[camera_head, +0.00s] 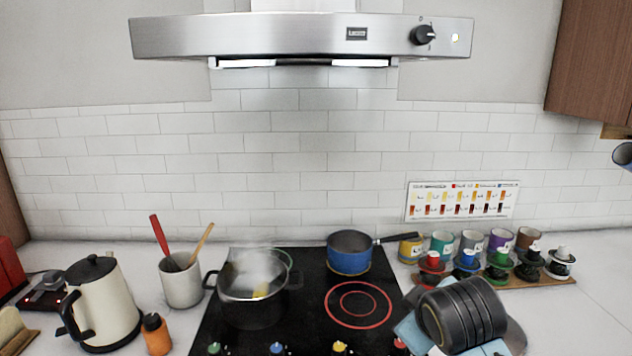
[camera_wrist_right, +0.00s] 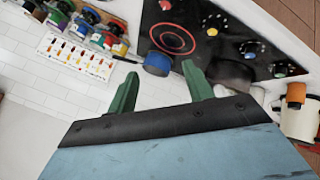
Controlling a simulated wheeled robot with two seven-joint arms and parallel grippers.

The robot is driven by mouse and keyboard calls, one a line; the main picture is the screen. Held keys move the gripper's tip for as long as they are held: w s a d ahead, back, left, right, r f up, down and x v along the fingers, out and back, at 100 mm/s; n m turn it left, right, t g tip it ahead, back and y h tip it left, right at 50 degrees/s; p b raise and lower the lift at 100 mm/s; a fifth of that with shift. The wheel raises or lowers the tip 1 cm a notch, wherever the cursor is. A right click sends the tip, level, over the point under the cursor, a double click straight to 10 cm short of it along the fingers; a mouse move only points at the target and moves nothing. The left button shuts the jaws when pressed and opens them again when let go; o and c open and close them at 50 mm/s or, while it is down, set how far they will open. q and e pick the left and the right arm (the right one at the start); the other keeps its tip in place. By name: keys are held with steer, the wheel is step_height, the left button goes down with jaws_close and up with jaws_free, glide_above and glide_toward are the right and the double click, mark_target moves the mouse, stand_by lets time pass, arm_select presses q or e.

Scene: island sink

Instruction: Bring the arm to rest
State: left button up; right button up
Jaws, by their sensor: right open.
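My right arm shows at the bottom right of the head view as dark grey ribbed links with light blue parts, over the counter's front right. Its gripper cannot be made out there. In the right wrist view my right gripper (camera_wrist_right: 158,75) has two green fingers standing well apart, with nothing held between them. The blue saucepan and the white tiled wall show beyond the fingers. My left gripper is in neither view.
A black cooktop (camera_head: 305,300) has a glowing red ring (camera_head: 358,303). On it stand a steaming pot (camera_head: 252,290) and a blue saucepan (camera_head: 348,252). A kettle (camera_head: 104,305), utensil crock (camera_head: 181,280) and orange bottle (camera_head: 156,335) stand left. Several colored cups line the right, below a chart (camera_head: 461,201).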

steer(key=s+d+f+m+g+y, duration=0.1)
steer(key=s+d+f+m+g, duration=0.15)
steer(key=s+f, duration=0.95)
steer(key=s+d+f+m+g, duration=0.25)
steer(key=s+f, duration=0.45)
steer(key=s, duration=0.9)
step_height(320, 180, down, 31)
steer(key=s+g+b, duration=0.2)
steer(key=b, duration=0.3)
steer(key=s+d+f+g+b, duration=0.1)
steer(key=s+f+b, duration=0.3)
steer(key=s+f, duration=1.1)
step_height(320, 180, down, 3)
steer(key=shift+s+d+f, duration=0.15)
steer(key=shift+s+d, duration=0.2)
steer(key=shift+d, duration=0.5)
